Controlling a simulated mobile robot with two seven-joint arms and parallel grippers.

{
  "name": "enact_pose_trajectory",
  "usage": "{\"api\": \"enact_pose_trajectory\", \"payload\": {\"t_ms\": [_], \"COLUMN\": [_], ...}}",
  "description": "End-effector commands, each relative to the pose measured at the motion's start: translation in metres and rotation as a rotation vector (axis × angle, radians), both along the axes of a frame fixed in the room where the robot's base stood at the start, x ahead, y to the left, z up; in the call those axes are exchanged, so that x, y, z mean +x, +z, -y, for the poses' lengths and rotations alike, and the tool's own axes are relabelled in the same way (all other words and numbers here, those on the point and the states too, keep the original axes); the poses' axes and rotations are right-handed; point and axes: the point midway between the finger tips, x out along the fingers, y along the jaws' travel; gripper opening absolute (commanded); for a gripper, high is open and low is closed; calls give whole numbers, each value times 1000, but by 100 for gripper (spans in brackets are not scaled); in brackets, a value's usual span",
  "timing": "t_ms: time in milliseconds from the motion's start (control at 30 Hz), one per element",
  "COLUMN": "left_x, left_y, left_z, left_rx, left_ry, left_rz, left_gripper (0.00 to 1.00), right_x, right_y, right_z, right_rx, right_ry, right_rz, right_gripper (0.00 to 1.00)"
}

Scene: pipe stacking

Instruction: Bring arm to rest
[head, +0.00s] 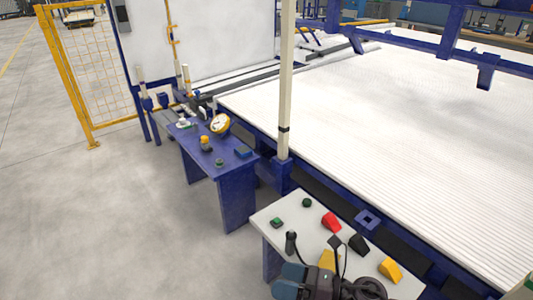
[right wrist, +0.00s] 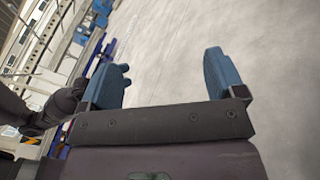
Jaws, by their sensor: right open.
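My right gripper (head: 286,281) is at the bottom edge of the head view, in front of the white control table (head: 262,217). Its blue fingers point left, and part of the arm is cut off by the frame. In the right wrist view, the two blue fingers of this gripper (right wrist: 168,70) are wide apart with nothing between them. My left gripper is not in either view.
The white control table holds a red block (head: 331,222), a black block (head: 358,244) and a yellow block (head: 390,269). A large white ribbed bed (head: 400,130) fills the right. Floor at left is clear.

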Motion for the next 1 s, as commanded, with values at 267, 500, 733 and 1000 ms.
{"api": "enact_pose_trajectory", "payload": {"t_ms": [267,500,733,1000], "left_x": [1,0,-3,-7], "left_y": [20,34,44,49], "left_z": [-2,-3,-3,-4], "left_rx": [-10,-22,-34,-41], "left_ry": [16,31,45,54], "left_rz": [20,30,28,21], "left_gripper": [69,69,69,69], "right_x": [-13,-44,-104,-181], "right_y": [32,21,-7,-34], "right_z": [53,120,182,222], "right_rx": [474,914,1377,1827], "right_ry": [-415,-746,-1037,-1265], "right_rz": [-543,-1007,-1415,-1722], "right_gripper": [88,88,88,88]}}
